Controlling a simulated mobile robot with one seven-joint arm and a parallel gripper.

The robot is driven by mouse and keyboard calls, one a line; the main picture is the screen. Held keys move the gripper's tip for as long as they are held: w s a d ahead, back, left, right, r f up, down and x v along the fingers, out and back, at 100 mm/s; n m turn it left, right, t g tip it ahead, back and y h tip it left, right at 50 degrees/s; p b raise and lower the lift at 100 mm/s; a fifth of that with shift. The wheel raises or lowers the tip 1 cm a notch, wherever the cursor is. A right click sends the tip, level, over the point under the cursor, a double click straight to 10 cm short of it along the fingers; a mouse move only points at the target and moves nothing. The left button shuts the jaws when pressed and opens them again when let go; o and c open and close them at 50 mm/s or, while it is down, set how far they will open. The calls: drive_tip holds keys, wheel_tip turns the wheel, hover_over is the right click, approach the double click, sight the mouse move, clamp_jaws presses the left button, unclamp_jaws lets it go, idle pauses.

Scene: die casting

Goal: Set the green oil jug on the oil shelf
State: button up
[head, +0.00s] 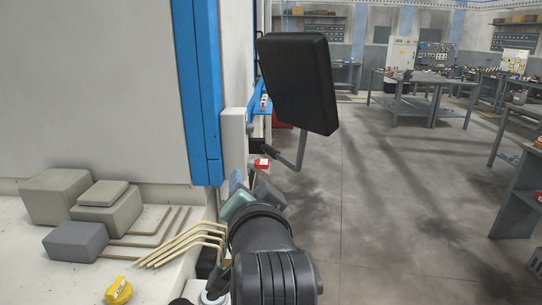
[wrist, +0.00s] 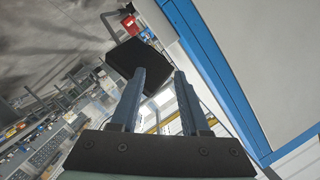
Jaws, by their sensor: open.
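No green oil jug can be made out in either view. No shelf can be clearly told as the oil shelf. My gripper (head: 252,188) shows in the head view beyond my dark arm, low beside the large white machine, partly hidden by the arm. In the wrist view my gripper (wrist: 158,82) has its two fingers apart, with nothing held between them. The fingers point up toward the black panel and the far hall.
The black panel (head: 298,82) hangs on a bent arm just beyond my gripper. The blue-edged machine (head: 100,90) blocks the left. Grey blocks (head: 75,240), brass pipes (head: 185,243) and a yellow cap (head: 118,290) are near. Open floor (head: 375,190) lies right, before workbenches (head: 420,85).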

drive_tip(key=s+d+r+n+t+h, duration=0.1)
drive_tip(key=s+d+r+n+t, duration=0.1)
drive_tip(key=s+r+t, duration=0.3)
drive_tip(key=s+d+r+n+t+h, duration=0.1)
drive_tip(key=s+r+n+t, duration=0.3)
drive_tip(key=s+r, duration=0.9)
wheel_tip(320, 180, up, 7)
drive_tip(key=t, duration=0.2)
drive_tip(key=shift+s+d+r+n+t+h, duration=0.2)
drive_tip(key=shift+s+d+n+t+h, duration=0.1)
drive_tip(key=shift+s+d+h, duration=0.1)
drive_tip(key=shift+r, duration=0.1)
wheel_tip(320, 180, up, 9)
drive_tip(key=p, duration=0.9)
drive_tip(key=shift+r+p, duration=0.2)
drive_tip(key=shift+p, duration=0.1)
drive_tip(key=shift+w+a, duration=0.1)
